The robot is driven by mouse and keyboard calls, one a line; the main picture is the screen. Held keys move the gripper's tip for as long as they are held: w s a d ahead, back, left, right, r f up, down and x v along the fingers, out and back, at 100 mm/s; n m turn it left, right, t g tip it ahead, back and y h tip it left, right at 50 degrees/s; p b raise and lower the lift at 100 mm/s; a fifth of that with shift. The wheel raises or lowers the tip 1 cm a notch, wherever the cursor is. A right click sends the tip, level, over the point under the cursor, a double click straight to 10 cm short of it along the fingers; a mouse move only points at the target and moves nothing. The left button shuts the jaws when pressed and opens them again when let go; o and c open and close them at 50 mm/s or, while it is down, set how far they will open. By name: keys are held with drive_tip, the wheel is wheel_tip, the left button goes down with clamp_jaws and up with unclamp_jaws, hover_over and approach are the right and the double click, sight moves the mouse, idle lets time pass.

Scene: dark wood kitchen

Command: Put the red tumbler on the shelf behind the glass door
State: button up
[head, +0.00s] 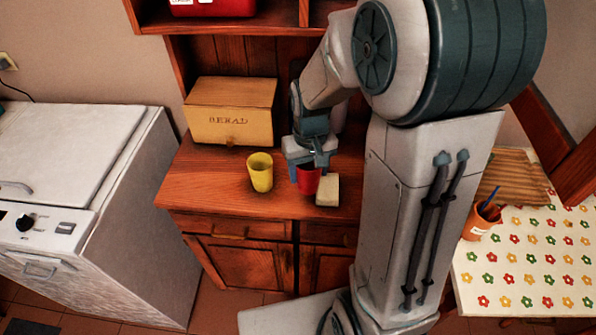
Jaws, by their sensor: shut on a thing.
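The red tumbler (309,182) stands upright at the counter of the dark wood cabinet, below my gripper. My gripper (307,169) points down and is shut on the tumbler; its fingers cover the tumbler's upper part. I cannot tell whether the tumbler touches the counter or is slightly above it. No glass door can be made out in the head view; only the lower part of the upper cupboard (240,24) shows, and my arm hides its right side.
A yellow tumbler (260,172) stands just left of my gripper, and a pale block (328,190) is close on the right. A bread box (231,110) stands behind. The counter's (205,185) left front is clear. A flowered table (520,265) with an orange pot (479,222) is at right.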

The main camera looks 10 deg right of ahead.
drive_tip(key=shift+w+a+f+p, duration=0.25)
drive_tip(key=shift+w+f, duration=0.55)
drive_tip(key=shift+f, duration=0.4)
drive_tip(key=shift+w+a+f+p, duration=0.25)
drive_tip(key=shift+w+f, duration=0.6)
drive_tip(key=shift+f, duration=0.3)
drive_tip(key=shift+w+a+f+p, duration=0.15)
drive_tip(key=shift+w+f+p, duration=0.1)
drive_tip(key=shift+w+f, duration=0.75)
drive_tip(key=shift+s+f, duration=0.2)
drive_tip(key=shift+f, duration=0.1)
drive_tip(key=shift+f, duration=0.15)
drive_tip(key=o, duration=1)
drive_tip(key=shift+c, duration=0.2)
